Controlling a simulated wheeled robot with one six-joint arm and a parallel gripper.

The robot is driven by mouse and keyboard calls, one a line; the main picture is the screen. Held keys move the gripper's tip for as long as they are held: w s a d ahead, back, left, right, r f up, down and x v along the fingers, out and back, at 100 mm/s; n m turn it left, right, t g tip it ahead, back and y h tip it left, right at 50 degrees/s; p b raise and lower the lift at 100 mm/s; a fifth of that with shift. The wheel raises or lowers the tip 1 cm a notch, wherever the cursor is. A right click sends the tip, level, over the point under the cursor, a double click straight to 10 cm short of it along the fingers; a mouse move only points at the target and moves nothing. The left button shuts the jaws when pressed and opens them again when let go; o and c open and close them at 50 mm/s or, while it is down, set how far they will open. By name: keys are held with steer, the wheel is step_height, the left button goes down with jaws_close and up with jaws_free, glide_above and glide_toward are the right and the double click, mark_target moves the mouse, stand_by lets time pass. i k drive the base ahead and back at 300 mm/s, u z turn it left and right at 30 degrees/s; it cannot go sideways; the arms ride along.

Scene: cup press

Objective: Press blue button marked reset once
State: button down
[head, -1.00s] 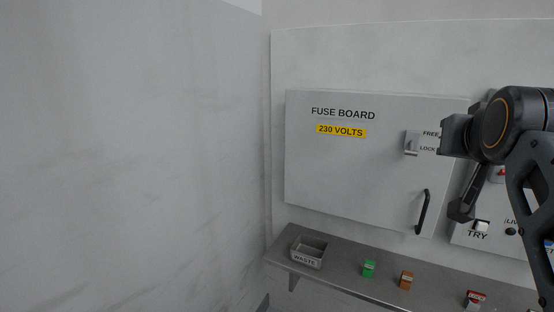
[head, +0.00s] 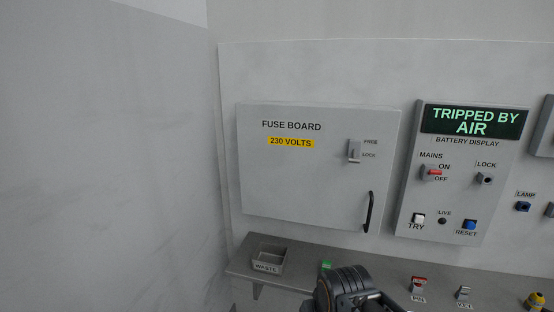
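The blue reset button (head: 469,225) is on the lower right of the grey control panel (head: 405,205), above the label RESET. The panel's display (head: 474,122) reads TRIPPED BY AIR. A dark part of my arm (head: 345,288) shows at the bottom edge, in front of the shelf, well below and left of the button. Nothing touches the button. I cannot make out my gripper's fingers in the head view.
The panel also has a white TRY button (head: 419,218), a red MAINS switch (head: 432,173) and a LOCK knob (head: 486,179). The fuse board (head: 310,185) is left of it, shut. The shelf (head: 400,268) below holds a waste bin (head: 268,258) and small coloured items.

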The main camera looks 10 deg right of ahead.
mark_target(470, 225)
steer(key=z, duration=1.5)
